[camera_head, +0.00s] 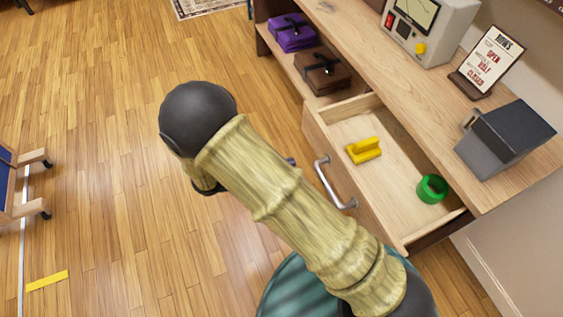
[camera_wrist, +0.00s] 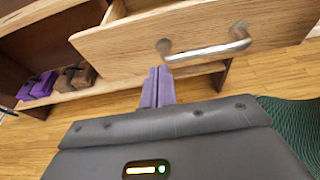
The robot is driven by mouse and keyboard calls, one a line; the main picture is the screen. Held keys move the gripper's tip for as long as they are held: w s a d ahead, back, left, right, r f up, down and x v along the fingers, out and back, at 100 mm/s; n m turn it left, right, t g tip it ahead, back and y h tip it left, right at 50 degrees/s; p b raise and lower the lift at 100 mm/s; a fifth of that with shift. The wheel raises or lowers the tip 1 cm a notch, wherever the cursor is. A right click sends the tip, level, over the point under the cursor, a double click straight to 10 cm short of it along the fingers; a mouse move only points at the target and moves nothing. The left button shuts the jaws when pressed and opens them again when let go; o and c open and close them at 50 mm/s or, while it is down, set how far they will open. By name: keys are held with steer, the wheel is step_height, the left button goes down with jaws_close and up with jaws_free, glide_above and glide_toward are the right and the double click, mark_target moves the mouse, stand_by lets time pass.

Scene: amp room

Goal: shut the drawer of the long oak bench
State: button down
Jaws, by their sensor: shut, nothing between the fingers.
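The long oak bench (camera_head: 372,62) runs along the right side in the head view. Its drawer (camera_head: 320,148) stands pulled out, with a yellow object (camera_head: 364,150) and a green ring-shaped object (camera_head: 432,188) inside. The drawer has a silver bar handle (camera_head: 328,186); the handle also shows in the wrist view (camera_wrist: 205,50). My gripper (camera_wrist: 158,72) has its two purple fingers shut together and empty. In the wrist view the fingertips are in front of the drawer front, just below the handle's left end. I cannot tell whether they touch it. In the head view my arm mostly hides the gripper.
A purple case (camera_head: 292,32) and a brown case (camera_head: 322,72) lie on the bench's lower shelf. A meter box (camera_head: 428,28), a sign (camera_head: 488,62) and a dark grey box (camera_head: 505,138) stand on top. Open wood floor (camera_head: 110,130) lies left of my arm.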

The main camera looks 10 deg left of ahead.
mark_target(328, 152)
steer(key=x, duration=0.9)
steer(key=shift+w+d+r+b, duration=0.25)
steer(key=shift+d+r+b, duration=0.05)
steer(key=shift+d+b, duration=0.1)
steer(key=shift+w+d, duration=0.2)
steer(key=shift+d, duration=0.1)
steer(key=shift+w, duration=0.1)
